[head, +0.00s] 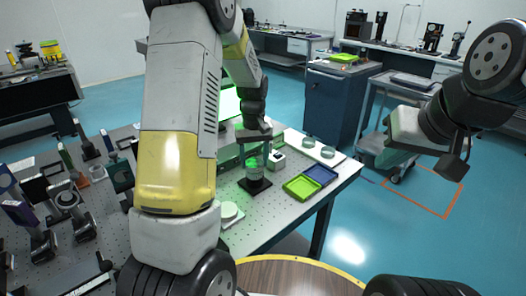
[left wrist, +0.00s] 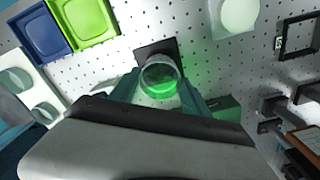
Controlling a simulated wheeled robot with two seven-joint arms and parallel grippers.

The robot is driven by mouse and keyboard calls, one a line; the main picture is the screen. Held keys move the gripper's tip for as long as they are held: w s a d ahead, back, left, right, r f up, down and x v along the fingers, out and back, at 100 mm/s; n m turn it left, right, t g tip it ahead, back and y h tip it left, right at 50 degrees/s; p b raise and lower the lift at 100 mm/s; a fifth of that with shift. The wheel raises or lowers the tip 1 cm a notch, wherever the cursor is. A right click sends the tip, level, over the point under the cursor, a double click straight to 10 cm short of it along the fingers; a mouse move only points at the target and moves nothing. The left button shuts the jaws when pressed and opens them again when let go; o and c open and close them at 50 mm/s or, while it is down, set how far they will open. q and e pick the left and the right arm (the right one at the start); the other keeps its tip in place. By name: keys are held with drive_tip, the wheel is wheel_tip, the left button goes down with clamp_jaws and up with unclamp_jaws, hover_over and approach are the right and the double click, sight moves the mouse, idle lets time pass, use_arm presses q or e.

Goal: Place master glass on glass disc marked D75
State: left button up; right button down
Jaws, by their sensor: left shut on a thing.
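My left gripper (head: 257,148) is over the perforated table, pointing down. In the left wrist view its fingers (left wrist: 158,90) are shut on a round clear glass (left wrist: 160,77) with a green glow. The glass also shows in the head view (head: 253,167), upright above a dark square base (head: 255,186); whether it touches the base I cannot tell. Two glass discs (head: 309,142) (head: 327,153) lie on a white tray to the right. They also show at the left of the wrist view (left wrist: 43,112). No D75 marking is readable. My right gripper (head: 405,143) is off the table at right; its fingers are unclear.
A green tray (head: 301,187) and a blue tray (head: 320,174) lie near the table's right edge. A small white device (head: 276,161) stands beside the glass. A white disc (head: 230,212) sits on a pale plate at the front. Optical mounts (head: 35,230) crowd the left side.

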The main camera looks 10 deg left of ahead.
sight(254, 162)
use_arm(q)
drive_tip(key=shift+f, duration=0.2)
drive_tip(key=o, duration=1.5)
drive_tip(key=shift+o, duration=0.2)
drive_tip(key=s+r+m+t, duration=0.1)
drive_tip(key=s+r, duration=0.1)
drive_tip(key=r, duration=0.7)
drive_tip(key=s+r, duration=0.3)
drive_tip(key=r, duration=0.5)
drive_tip(key=s+d+r+m+t+h, duration=0.1)
drive_tip(key=s+r+m+t, duration=0.1)
drive_tip(key=s, duration=0.7)
drive_tip(key=s+d+r+m+t+h, duration=0.1)
drive_tip(key=s+r+m+t, duration=0.1)
drive_tip(key=s, duration=0.8)
drive_tip(key=shift+r+t, duration=0.35)
drive_tip(key=shift+t, duration=0.25)
drive_tip(key=shift+s+d, duration=0.1)
